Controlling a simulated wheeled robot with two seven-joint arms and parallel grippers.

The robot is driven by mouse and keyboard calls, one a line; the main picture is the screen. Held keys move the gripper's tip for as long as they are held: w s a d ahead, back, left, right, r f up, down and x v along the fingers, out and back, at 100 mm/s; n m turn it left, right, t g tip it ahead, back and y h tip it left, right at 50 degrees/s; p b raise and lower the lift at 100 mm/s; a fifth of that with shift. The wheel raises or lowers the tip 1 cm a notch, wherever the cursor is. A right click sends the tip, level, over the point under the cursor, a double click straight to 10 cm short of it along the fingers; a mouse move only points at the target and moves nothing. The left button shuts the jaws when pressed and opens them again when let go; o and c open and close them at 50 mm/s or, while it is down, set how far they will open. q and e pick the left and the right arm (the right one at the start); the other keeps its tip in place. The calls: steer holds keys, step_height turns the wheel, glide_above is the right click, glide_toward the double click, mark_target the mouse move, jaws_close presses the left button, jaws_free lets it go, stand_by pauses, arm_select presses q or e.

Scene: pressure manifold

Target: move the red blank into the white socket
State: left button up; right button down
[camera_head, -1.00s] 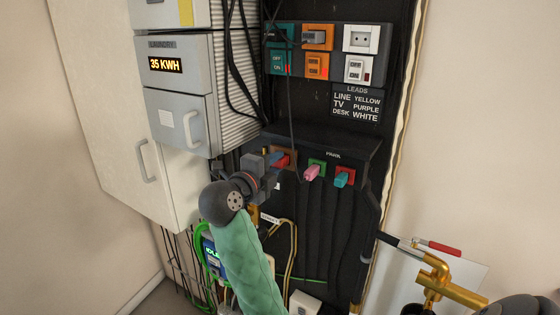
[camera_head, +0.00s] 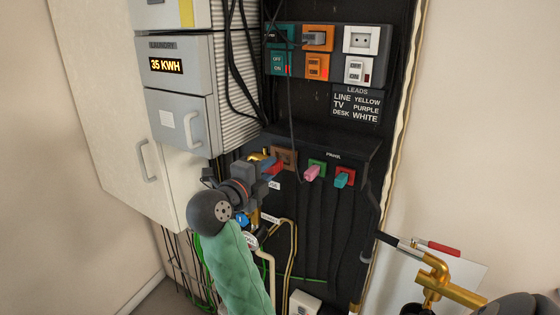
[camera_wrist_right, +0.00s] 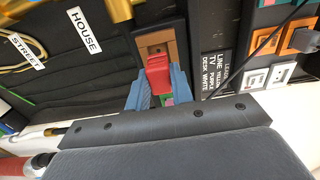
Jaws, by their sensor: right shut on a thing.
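The red blank (camera_head: 273,168) is in the jaws of my right gripper (camera_head: 266,170), in front of the dark panel. Just behind it is the brown socket (camera_head: 285,157), whose face shows empty in the head view. In the right wrist view the red blank (camera_wrist_right: 158,75) sits between the blue-grey fingers (camera_wrist_right: 158,92), with the brown socket (camera_wrist_right: 155,42) beyond it. The white socket (camera_head: 361,39) is high on the panel, at the right end of the top row, with two holes and nothing in it. My left gripper is not in view.
A pink plug (camera_head: 312,173) and a teal plug (camera_head: 343,178) sit in sockets to the right. A grey plug (camera_head: 314,37) is in the orange socket beside the white one. A black cable (camera_head: 291,105) hangs across the panel. Brass pipework (camera_head: 435,280) stands at lower right.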

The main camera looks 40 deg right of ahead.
steer(key=shift+v, duration=1.35)
steer(key=shift+r, duration=0.15)
